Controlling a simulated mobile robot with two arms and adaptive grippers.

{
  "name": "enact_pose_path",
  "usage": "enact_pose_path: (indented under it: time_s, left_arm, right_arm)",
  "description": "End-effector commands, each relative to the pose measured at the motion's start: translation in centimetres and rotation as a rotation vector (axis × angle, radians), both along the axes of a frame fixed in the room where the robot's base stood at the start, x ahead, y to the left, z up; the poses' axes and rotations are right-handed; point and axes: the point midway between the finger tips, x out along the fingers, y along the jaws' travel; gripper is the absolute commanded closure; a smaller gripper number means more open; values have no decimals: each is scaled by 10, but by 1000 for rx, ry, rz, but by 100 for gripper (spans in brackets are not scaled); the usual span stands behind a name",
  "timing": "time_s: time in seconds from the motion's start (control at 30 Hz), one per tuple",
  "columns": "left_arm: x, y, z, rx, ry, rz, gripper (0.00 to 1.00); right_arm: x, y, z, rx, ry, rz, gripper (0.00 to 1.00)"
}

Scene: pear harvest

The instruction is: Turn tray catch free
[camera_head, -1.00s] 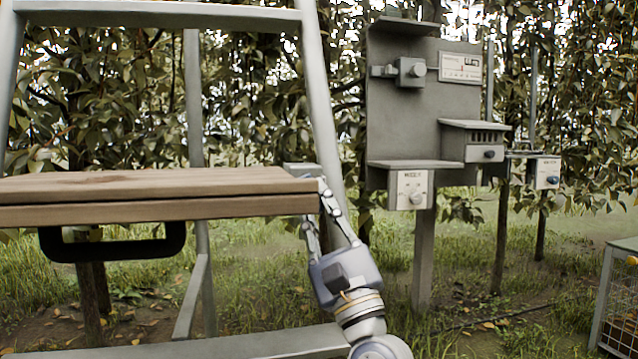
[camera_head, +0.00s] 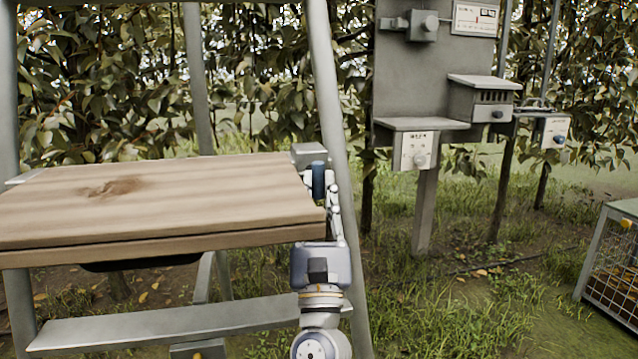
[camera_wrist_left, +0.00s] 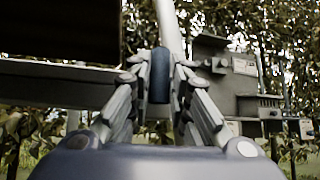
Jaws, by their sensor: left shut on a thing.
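The wooden tray (camera_head: 150,205) sits level across the metal ladder frame at the left of the head view. A dark blue catch knob (camera_head: 318,179) stands at the tray's right edge, by a grey block (camera_head: 309,152). My left gripper (camera_head: 320,184) is shut on the catch knob, its fingers on both sides of it. In the left wrist view the blue catch (camera_wrist_left: 160,76) stands upright between the two fingers. My right gripper is not in view.
A grey post panel (camera_head: 425,90) with boxes and knobs stands to the right. A wire crate (camera_head: 612,258) stands on the grass at the far right. A ladder step (camera_head: 165,328) lies below the tray.

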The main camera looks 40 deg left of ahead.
Motion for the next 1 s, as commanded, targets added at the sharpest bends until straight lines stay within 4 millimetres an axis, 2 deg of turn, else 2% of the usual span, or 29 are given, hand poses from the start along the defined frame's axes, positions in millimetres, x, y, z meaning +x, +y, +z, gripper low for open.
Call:
enact_pose_path:
  time_s: [0.43, 0.47, 0.5, 0.53, 0.87, 1.0]
  left_arm:
    - [0, 1, 1, 6, 4, 3, 100]
    - [0, 1, 1, 6, 4, 3, 76]
    - [0, 1, 1, 6, 4, 3, 66]
    - [0, 1, 1, 6, 4, 3, 62]
    - [0, 0, 0, 4, 5, 2, 62]
    - [-4, -3, -7, 5, 9, 2, 62]
  right_arm:
    - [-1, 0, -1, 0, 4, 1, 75]
    - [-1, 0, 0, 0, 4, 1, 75]
    - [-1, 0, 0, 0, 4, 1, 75]
    - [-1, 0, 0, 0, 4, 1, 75]
    - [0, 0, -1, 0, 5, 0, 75]
    - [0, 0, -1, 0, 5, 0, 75]
